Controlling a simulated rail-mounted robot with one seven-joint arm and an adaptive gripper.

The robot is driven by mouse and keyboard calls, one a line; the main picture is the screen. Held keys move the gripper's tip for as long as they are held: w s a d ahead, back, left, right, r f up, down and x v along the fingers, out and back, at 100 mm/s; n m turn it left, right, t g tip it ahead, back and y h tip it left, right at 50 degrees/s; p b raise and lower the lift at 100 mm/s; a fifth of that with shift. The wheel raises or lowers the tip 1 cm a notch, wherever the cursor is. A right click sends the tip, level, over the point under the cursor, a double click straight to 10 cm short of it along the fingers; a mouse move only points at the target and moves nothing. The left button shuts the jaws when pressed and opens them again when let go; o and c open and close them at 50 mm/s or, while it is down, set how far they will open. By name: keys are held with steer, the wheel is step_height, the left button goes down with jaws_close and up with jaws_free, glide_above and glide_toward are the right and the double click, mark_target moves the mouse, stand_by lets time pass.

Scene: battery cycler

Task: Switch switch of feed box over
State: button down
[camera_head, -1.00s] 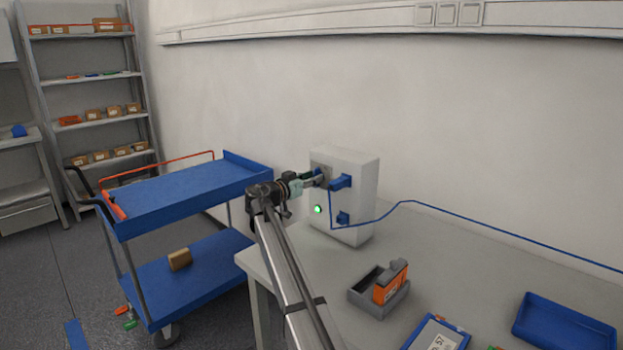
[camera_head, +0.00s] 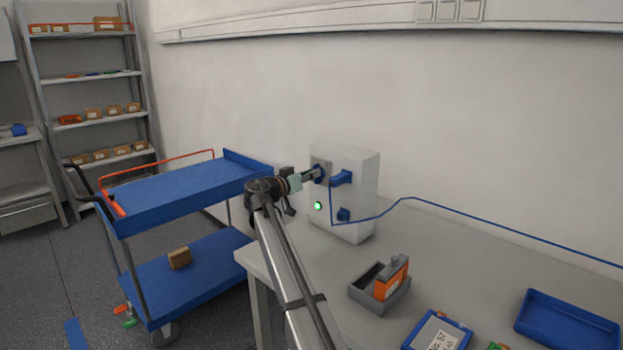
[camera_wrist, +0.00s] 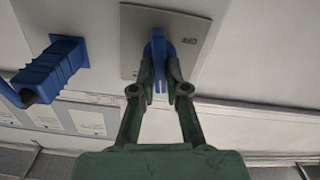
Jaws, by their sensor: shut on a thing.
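The feed box (camera_head: 357,210) is a white cabinet standing at the back left of the table, against the wall. Its switch (camera_head: 319,172) is a blue knob on a grey plate on the box's front. A green lamp (camera_head: 318,205) glows below the switch.
A blue plug (camera_head: 341,178) with a blue cable (camera_head: 430,208) sits right beside the switch. A grey holder (camera_head: 372,302) with an orange-and-grey block (camera_head: 391,279), and a blue tray (camera_head: 565,328), are on the table. A blue cart (camera_head: 190,198) stands left.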

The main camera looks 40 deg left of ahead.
steer(key=shift+a+f+n+p, duration=0.1)
steer(key=shift+a+n+p, duration=0.05)
steer(key=shift+n, duration=3.75)
steer(key=shift+a+f+n+p, duration=0.1)
steer(key=shift+n+p, duration=0.05)
steer(key=shift+n, duration=3.75)
steer(key=c, duration=1.2)
jaws_free()
steer(key=shift+f, duration=0.1)
